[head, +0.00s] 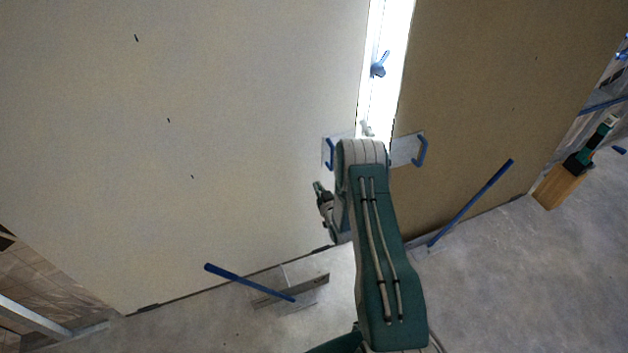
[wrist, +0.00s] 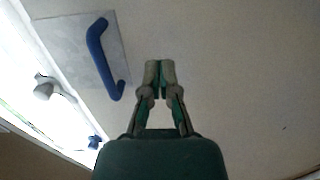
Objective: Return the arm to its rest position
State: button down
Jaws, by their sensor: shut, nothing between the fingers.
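My gripper (wrist: 159,68) shows in the wrist view with its fingertips together and nothing between them. In that view it is in front of a plain panel surface, to the right of a blue handle (wrist: 101,58) on a grey plate, apart from it. In the head view my arm reaches up from the bottom, with the elbow in front of the gap between a pale panel (head: 200,130) and a brown panel (head: 480,100).
Blue handles (head: 421,152) on plates flank the bright gap (head: 384,90). Two blue-levered floor lifters stand at the panel bottoms, one at left (head: 245,282) and one at right (head: 470,203). A wooden block (head: 558,186) with a tool stands far right. The floor (head: 530,285) at lower right is clear.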

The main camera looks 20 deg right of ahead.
jog(key=shift+s, duration=2.4)
jog(key=w+a+r+g, duration=0.1)
jog(key=w+r+g, duration=0.3)
jog(key=r, duration=1.2)
jog(key=s+a+r+g+h, duration=0.1)
jog(key=s+a+r, duration=0.1)
jog(key=r, duration=0.5)
jog(key=s+a+r+g, duration=0.1)
jog(key=s+a+r, duration=0.15)
jog(key=r, duration=0.45)
jog(key=s+a+r+g, duration=0.2)
jog(key=s+r, duration=0.1)
jog(key=s, duration=0.7)
jog(key=s+a+r+g, duration=0.1)
jog(key=s+a+r, duration=0.2)
jog(key=s, duration=0.8)
jog(key=s+a+r+g+y, duration=0.1)
jog(key=s+r, duration=0.4)
jog(key=s, duration=0.6)
jog(key=shift+a+r+g, duration=0.15)
jog(key=shift+a+g, duration=0.65)
jog(key=shift+a, duration=0.1)
